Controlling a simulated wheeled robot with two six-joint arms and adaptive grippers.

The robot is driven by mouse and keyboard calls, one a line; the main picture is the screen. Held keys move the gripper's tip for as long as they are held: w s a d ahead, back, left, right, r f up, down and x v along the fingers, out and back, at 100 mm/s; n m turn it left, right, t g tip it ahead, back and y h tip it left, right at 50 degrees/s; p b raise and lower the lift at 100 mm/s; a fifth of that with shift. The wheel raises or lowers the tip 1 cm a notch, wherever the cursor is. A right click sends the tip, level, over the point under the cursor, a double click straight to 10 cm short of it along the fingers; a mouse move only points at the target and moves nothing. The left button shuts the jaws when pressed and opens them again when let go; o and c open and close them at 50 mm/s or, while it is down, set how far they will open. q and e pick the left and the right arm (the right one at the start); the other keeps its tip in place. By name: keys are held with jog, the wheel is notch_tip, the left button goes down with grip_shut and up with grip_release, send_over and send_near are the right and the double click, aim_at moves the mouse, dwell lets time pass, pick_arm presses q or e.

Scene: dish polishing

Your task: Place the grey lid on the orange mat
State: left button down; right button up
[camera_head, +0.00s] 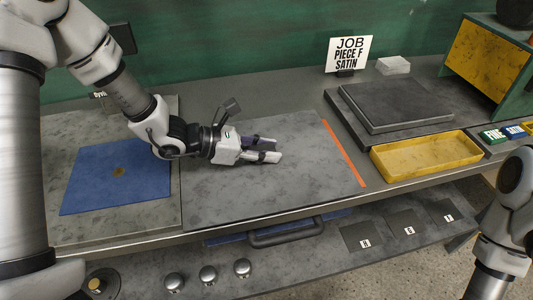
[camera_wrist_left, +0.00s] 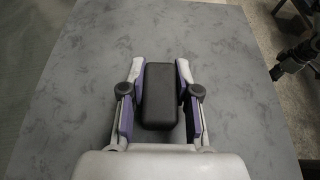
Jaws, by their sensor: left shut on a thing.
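The grey lid (camera_head: 300,185) is a wide flat slab over the middle of the worktop. It covers most of the orange mat, of which a thin strip (camera_head: 344,153) shows along the lid's right edge. My left gripper (camera_head: 272,151) is over the lid. In the left wrist view, my left gripper (camera_wrist_left: 160,98) is shut on a black block-like handle (camera_wrist_left: 160,97), with the grey lid surface (camera_wrist_left: 70,90) around it. I cannot tell whether the lid rests on the mat or hangs just above it. My right gripper is out of view.
A blue mat (camera_head: 95,180) lies at left. At right are a dark grey slab (camera_head: 395,103), a yellow tray (camera_head: 425,155) and a job sign (camera_head: 349,54). A lower shelf (camera_head: 330,265) holds several knobs and numbered plates. My right arm is at the right edge.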

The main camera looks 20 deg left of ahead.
pick_arm(q)
jog(key=shift+w+r, duration=0.1)
jog(key=shift+w, duration=0.05)
jog(key=c, duration=0.8)
grip_release()
jog(key=shift+c, duration=0.2)
